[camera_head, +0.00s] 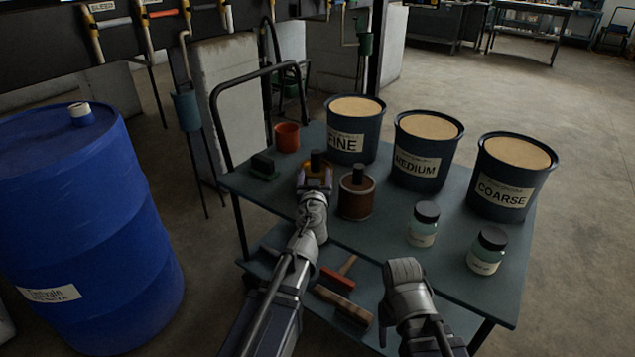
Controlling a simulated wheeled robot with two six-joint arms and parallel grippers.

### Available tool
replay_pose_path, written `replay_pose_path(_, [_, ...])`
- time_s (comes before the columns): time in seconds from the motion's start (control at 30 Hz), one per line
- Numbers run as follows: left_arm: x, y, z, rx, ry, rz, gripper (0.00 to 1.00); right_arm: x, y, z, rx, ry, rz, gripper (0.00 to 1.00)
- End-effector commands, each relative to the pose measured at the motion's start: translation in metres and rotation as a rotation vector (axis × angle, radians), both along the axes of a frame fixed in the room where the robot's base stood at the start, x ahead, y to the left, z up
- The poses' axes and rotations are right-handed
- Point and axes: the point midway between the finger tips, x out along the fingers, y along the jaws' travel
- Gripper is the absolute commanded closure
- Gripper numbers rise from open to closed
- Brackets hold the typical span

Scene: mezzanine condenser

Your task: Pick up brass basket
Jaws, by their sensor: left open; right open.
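A brown, copper-coloured cylinder (356,198) with a dark knob on top stands upright on the cart top; it may be the brass basket, but I cannot tell for sure. My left gripper (315,173) is open just left of it, over the cart top. A small upright dark piece (317,160) shows at the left gripper's far end, with yellowish parts around it; whether the jaws touch it is unclear. My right gripper (403,268) is open and empty-looking near the cart's front edge, its fingertips mostly hidden by its own body.
Three sand-filled buckets, labelled FINE (345,146), MEDIUM (415,168) and COARSE (503,192), line the cart's back. Two lidded jars (422,229) (484,258) stand at right. A red-orange cup (287,138) and a dark block (263,166) are at left. Brushes (343,305) lie on the lower shelf. A blue drum (85,220) stands left.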

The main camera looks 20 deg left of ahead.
Motion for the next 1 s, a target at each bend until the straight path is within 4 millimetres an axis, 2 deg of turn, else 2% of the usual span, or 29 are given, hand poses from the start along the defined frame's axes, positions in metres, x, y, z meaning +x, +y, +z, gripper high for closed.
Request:
replay_pose_path(0.1, [0.015,0.003,-0.001,0.0,0.0,0.001,0.28,0.0,0.0,-0.001,0.0,0.0,0.0,0.33])
replay_pose_path(0.37, [0.023,0.005,-0.002,0.0,0.001,0.001,0.28,0.0,0.0,-0.002,0.0,0.0,0.0,0.33])
replay_pose_path(0.7, [0.066,0.015,-0.004,-0.001,0.001,0.001,0.28,0.0,0.0,-0.004,0.001,0.0,0.001,0.33])
replay_pose_path(0.93, [0.066,0.015,-0.004,0.0,0.001,0.001,0.28,0.0,0.0,-0.004,0.001,0.0,0.001,0.33])
replay_pose_path(1.0, [0.066,0.015,-0.004,0.0,0.001,0.001,0.36,0.0,0.0,-0.004,0.001,0.0,0.001,0.33])
